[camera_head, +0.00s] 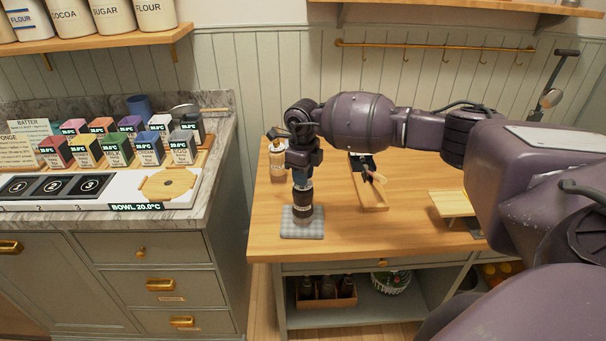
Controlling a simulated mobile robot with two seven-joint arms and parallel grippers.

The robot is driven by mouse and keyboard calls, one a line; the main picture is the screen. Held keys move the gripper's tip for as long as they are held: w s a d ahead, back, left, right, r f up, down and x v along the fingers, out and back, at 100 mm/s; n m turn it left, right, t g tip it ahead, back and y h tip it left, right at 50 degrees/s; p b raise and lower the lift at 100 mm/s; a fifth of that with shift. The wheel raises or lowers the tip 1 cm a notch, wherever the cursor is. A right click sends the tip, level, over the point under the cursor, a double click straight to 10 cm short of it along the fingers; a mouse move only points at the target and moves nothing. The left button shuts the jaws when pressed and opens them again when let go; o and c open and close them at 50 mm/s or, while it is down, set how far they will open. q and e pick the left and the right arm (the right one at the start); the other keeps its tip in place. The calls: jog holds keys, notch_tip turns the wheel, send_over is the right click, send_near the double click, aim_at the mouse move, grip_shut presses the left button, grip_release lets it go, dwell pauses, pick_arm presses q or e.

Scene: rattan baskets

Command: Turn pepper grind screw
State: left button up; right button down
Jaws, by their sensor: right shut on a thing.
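The pepper grinder (302,207) is a dark upright cylinder. It stands on a small grey checked mat (288,234) near the front left corner of the wooden table. My right gripper (302,180) comes down from above and is shut on the top of the grinder. The gripper hides the grinder's top, so the grind screw cannot be made out. My left gripper is not in view.
A jar with a light body (277,161) stands behind the gripper. A wooden tray (372,194) with a dark item lies to the right, and a small wooden stand (453,205) is further right. The marble counter (218,150) is at left, across a gap.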

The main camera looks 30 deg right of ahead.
jog(key=m, duration=0.3)
jog(key=shift+p, duration=0.4)
jog(key=m+p, duration=0.1)
jog(key=m, duration=0.4)
jog(key=shift+m+p, duration=0.35)
jog(key=shift+m, duration=1.05)
jog(key=c, duration=0.9)
grip_release()
jog(key=shift+c, duration=0.2)
